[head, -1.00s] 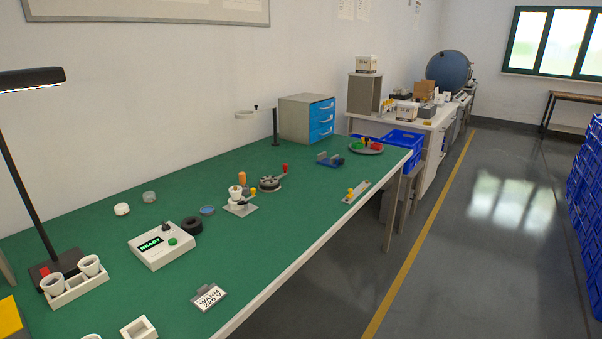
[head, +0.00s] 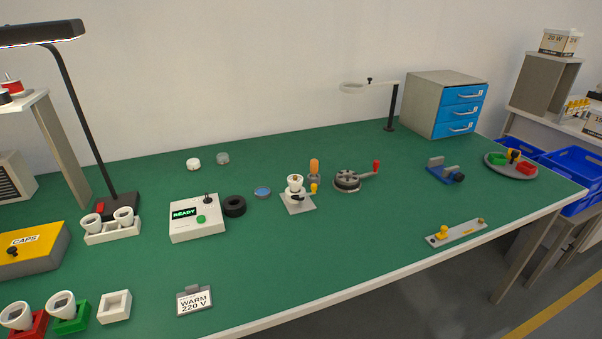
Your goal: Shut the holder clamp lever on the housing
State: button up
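The holder (head: 299,205) is a small grey base plate near the middle of the green bench. A white cup-shaped housing (head: 295,181) stands upright in it. The clamp lever (head: 314,188) has a yellow knob and sticks out on the holder's right side. The picture is too small to tell whether the lever presses on the housing. My gripper is not in view.
An orange-handled tool (head: 314,169) stands close behind the holder. A round device with a red-knobbed arm (head: 347,182) is to its right. A black ring (head: 234,206) and the READY box (head: 197,222) are to its left. The bench in front (head: 330,250) is clear.

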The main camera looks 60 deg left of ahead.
aim_at(300, 198)
jog(key=u, duration=0.75)
jog(key=i, duration=0.9)
jog(key=u, duration=1.25)
jog(key=i, duration=0.35)
jog(key=u, duration=0.25)
